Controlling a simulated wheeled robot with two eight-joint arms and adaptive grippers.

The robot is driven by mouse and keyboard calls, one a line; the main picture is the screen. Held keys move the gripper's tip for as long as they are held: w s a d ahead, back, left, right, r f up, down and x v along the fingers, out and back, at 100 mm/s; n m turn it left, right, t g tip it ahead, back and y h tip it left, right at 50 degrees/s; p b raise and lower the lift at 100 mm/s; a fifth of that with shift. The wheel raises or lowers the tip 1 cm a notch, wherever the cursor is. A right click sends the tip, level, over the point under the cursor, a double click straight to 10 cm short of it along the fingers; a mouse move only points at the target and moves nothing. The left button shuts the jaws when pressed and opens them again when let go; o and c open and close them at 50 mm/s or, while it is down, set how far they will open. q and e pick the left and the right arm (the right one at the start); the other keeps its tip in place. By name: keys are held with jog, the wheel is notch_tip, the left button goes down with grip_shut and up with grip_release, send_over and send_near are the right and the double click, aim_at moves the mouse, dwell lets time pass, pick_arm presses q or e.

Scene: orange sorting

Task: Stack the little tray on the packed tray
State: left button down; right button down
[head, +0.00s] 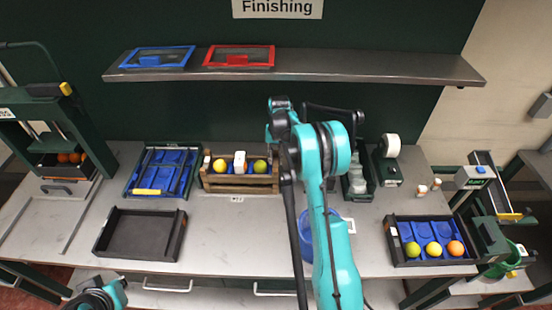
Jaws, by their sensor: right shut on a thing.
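A tray with a blue insert (403,256) is at the right of the bench. Several round fruits, green, yellow and orange, sit in its front row, and the blue hollows behind them look empty. A plain dark tray (108,244) lies empty at the left front. My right arm rises through the middle and covers much of the bench behind it. The black end of that arm, with my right gripper (279,120), is high by the back wall. Its fingers and what they hold are not clear. My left gripper (98,297) is low at the bottom left edge, its jaws unclear.
A wooden crate (240,184) with fruits and a white item stands at the back. Left of it is a blue-lined tray (131,187) with tools. A blue round container (306,238) is partly behind my arm. A dark frame (335,109) stands behind the arm. A shelf (380,68) runs above.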

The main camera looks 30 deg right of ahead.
jog(key=c, duration=1.6)
grip_release()
jog(key=shift+c, duration=0.2)
jog(key=shift+r, duration=0.1)
